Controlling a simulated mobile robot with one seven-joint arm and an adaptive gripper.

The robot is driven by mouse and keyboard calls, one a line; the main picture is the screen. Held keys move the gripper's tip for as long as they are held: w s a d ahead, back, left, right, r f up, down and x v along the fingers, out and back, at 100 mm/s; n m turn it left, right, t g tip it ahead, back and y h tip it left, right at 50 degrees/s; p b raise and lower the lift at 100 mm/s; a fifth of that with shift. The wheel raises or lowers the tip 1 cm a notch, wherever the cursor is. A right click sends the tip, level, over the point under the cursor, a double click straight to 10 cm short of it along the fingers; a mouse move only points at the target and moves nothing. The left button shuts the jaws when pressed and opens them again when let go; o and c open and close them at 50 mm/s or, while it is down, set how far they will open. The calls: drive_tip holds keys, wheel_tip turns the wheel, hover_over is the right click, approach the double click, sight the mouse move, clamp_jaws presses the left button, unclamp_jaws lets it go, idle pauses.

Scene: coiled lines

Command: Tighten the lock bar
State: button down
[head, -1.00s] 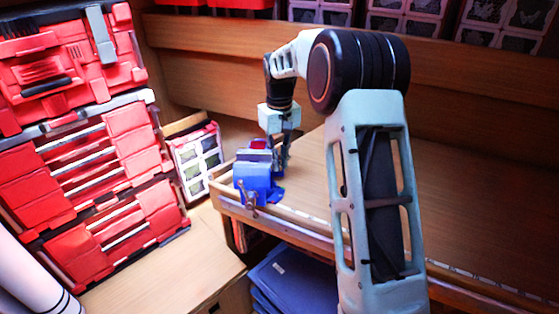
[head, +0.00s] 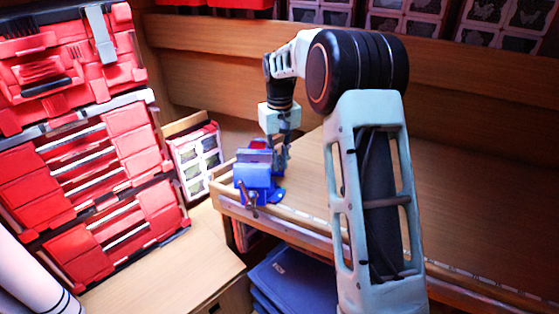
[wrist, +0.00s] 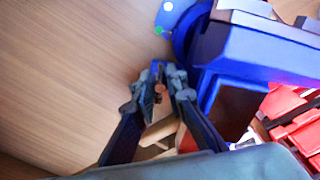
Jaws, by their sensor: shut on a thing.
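A blue bench vise (head: 258,181) stands at the left corner of the wooden workbench, with its front handle hanging over the edge. My gripper (head: 285,158) points down right beside the vise, on its right side. In the wrist view, the vise body (wrist: 255,55) fills the upper right, with its blue round base and a small green spot (wrist: 158,31) at the top. My gripper (wrist: 158,76) is shut there on a small part with a brownish round end (wrist: 159,88), close to the vise. I take this part for the lock bar, but most of it is hidden by the fingers.
The workbench top (head: 470,210) is clear to the right of my arm. A red tool chest (head: 90,150) stands at the left, with a white-panelled organiser (head: 196,158) beside the bench. Blue bins (head: 300,280) are below the bench. A wooden ledge runs behind.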

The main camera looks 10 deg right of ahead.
sight(280, 159)
drive_tip(key=c, duration=1.9)
unclamp_jaws()
drive_tip(key=shift+c, duration=0.2)
drive_tip(key=shift+a, duration=0.1)
wheel_tip(280, 159, up, 7)
drive_tip(key=shift+f, duration=0.1)
drive_tip(key=shift+d+r, duration=0.25)
drive_tip(key=shift+r, duration=0.4)
drive_tip(key=shift+o, duration=0.6)
